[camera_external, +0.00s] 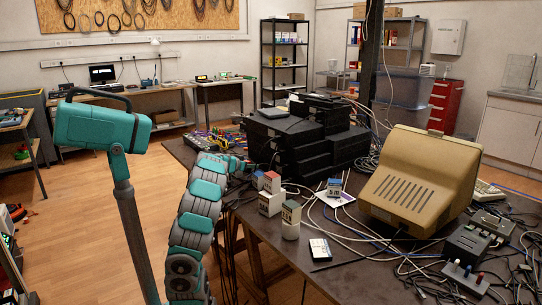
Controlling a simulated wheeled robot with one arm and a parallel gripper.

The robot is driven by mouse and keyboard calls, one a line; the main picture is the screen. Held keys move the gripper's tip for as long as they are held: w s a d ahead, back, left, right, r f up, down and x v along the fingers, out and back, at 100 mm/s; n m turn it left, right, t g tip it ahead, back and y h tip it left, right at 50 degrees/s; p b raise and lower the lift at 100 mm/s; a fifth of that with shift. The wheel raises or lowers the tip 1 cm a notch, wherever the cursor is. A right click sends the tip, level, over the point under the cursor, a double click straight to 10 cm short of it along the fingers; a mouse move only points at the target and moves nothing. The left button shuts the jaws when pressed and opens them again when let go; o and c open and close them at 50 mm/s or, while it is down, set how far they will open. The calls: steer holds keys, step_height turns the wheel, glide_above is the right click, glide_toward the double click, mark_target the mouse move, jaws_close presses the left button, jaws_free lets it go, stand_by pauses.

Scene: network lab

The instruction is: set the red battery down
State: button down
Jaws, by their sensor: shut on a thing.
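The red battery (272,180) is a small white block with a red top, near the left edge of the dark table (262,238). My gripper (254,168) reaches in from the left at the end of my teal and grey arm and is shut on the battery. The fingertips are small and partly hidden, so their exact hold is unclear. The battery overlaps a pale block (268,205) below it in the picture; I cannot tell whether they touch.
A block with a dark green top (291,220) stands nearer the camera, and a blue-topped one (334,187) sits on a white card (338,199). A beige monitor (420,180), black equipment (300,140) and loose cables crowd the table.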

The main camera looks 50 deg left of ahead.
steer(key=shift+w+r+n+g+y, duration=0.2)
steer(key=shift+w+n+g+y, duration=0.3)
steer(key=shift+w+n+y, duration=0.4)
steer(key=shift+r+n+g+y, duration=0.4)
steer(key=shift+n+y, duration=0.2)
steer(key=shift+y, duration=0.1)
steer(key=shift+w+r+n+y, duration=0.1)
steer(key=shift+r+n+y, duration=0.2)
steer(key=shift+r, duration=0.1)
steer(key=w+d+r+m+h+p, duration=0.1)
steer(key=d+r, duration=0.4)
steer(key=d, duration=0.1)
steer(key=w+d+r+m+t+h+p, duration=0.1)
steer(key=w+d+r, duration=0.1)
steer(key=d+r, duration=0.3)
steer(key=w+d+r+m+h+p, duration=0.1)
steer(key=d+r, duration=0.4)
steer(key=d, duration=0.2)
steer(key=shift+w+m+t+h, duration=0.3)
steer(key=shift+w+t+h, duration=0.1)
steer(key=w+d+f+m+h, duration=0.2)
steer(key=d+f, duration=0.3)
steer(key=d, duration=0.3)
steer(key=w+d+f+m+t+h, duration=0.1)
steer(key=w+d+f+m+h, duration=0.1)
steer(key=d+f, duration=0.4)
steer(key=w+d+h+p, duration=0.1)
steer(key=d, duration=0.2)
steer(key=shift+w+d+f, duration=0.2)
steer(key=shift+w+d, duration=0.1)
